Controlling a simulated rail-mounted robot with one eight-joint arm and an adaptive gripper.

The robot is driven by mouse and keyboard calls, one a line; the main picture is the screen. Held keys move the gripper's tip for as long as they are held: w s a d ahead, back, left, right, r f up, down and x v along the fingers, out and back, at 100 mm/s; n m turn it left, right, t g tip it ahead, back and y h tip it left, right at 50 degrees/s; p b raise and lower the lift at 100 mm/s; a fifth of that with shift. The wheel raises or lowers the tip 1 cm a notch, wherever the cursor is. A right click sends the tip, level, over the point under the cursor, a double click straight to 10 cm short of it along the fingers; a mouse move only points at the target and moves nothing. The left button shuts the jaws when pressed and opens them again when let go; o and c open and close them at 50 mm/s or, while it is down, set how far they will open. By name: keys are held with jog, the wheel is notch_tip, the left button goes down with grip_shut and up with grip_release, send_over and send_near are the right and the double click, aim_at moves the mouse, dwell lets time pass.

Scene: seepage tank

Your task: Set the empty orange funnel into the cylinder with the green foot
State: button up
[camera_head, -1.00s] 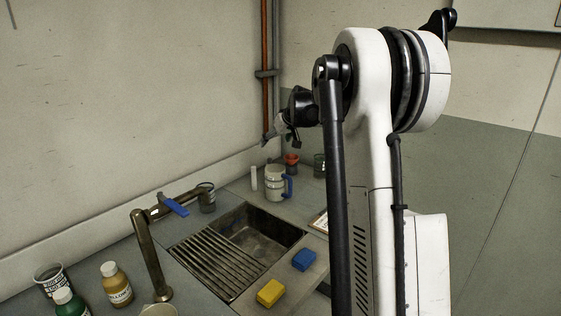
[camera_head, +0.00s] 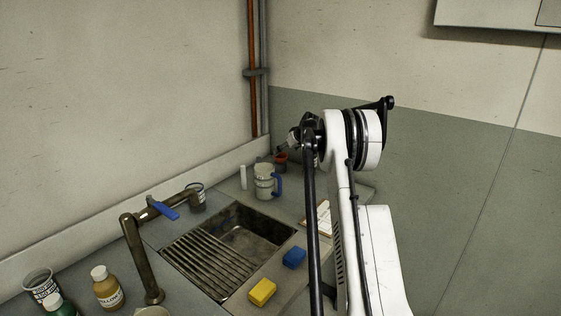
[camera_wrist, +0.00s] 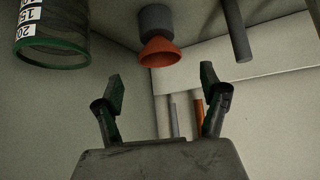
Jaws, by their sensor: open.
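The orange funnel (camera_wrist: 158,48) shows in the wrist view, which looks upside down, with its wide mouth away from the bench and its narrow end at a grey holder (camera_wrist: 156,18). It also shows small in the head view (camera_head: 281,158), at the back of the bench; I cannot see into it. A clear vessel with a green rim and a white scale (camera_wrist: 52,42) is cut off at the upper left of the wrist view. Its far end is out of frame, so its foot is hidden. My gripper (camera_wrist: 163,82) is open and empty, apart from the funnel, which lies beyond the fingertips.
A grey rod (camera_wrist: 235,32) stands beside the funnel. In the head view, a mug with a blue handle (camera_head: 264,182) stands in front of it. The sink (camera_head: 235,235), tap (camera_head: 142,255), blue sponge (camera_head: 293,258) and yellow sponge (camera_head: 262,291) lie nearer. Wall pipes (camera_head: 252,70) rise behind.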

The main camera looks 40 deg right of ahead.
aim_at(281, 155)
jog(key=shift+x, duration=4.1)
jog(key=shift+d, duration=0.1)
jog(key=shift+c, duration=0.3)
jog(key=c, duration=1)
jog(key=shift+r, duration=0.25)
